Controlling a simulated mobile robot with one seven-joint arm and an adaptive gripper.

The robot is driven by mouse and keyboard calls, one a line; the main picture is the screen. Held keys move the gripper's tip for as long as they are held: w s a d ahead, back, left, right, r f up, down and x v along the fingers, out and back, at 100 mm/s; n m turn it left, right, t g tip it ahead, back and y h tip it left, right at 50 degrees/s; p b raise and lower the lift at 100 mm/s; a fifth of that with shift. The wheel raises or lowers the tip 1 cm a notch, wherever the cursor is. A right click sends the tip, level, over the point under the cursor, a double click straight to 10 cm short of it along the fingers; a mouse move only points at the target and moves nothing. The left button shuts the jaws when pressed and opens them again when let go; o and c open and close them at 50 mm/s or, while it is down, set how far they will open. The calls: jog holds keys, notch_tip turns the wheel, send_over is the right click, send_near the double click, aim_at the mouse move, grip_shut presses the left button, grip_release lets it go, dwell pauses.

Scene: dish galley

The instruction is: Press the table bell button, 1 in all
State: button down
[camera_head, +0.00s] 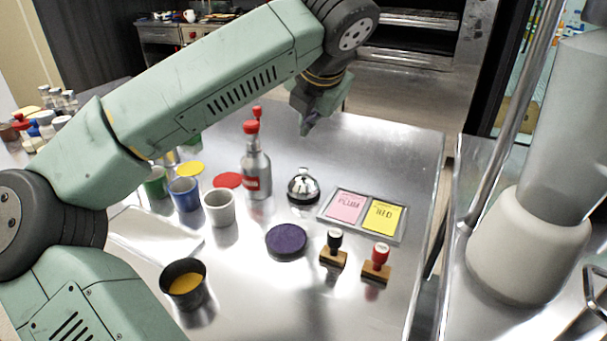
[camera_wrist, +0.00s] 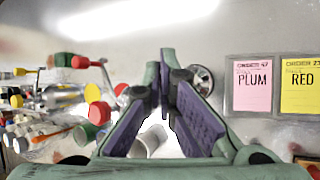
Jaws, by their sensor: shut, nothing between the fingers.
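The table bell (camera_head: 303,187) is a silver dome with a small button on top and a dark base. It stands on the steel table, right of the steel bottle. In the wrist view the bell (camera_wrist: 203,79) shows partly, behind and just right of the fingertips. My gripper (camera_head: 309,126) is above the table, higher than the bell and apparently beyond it in the head view. In the wrist view its purple-padded fingers (camera_wrist: 163,88) meet at the tips with nothing between them.
A steel bottle (camera_head: 256,172) with a red cap stands left of the bell. A card tray (camera_head: 323,211) is at its right. A purple pad (camera_head: 286,241), a black stamp (camera_head: 333,249) and a red stamp (camera_head: 377,263) lie nearer. Cups, including a white one (camera_head: 219,208), stand left.

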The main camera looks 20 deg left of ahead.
jog(key=b, duration=0.3)
send_over(303, 171)
jog(key=w, duration=0.1)
jog(key=f, duration=0.4)
jog(key=shift+w+d+f, duration=0.1)
jog(key=shift+d+f, duration=0.15)
jog(key=shift+f, duration=0.05)
jog(key=shift+f+b, duration=0.35)
jog(key=shift+f, duration=0.25)
jog(key=shift+f+b, duration=0.4)
jog(key=shift+b, duration=0.2)
jog(key=shift+f+b, duration=0.5)
jog(key=shift+b, duration=0.05)
dwell(0.5)
jog(key=shift+r, duration=0.15)
dwell(0.3)
jog(key=shift+r+p, duration=0.5)
jog(key=shift+r, duration=0.3)
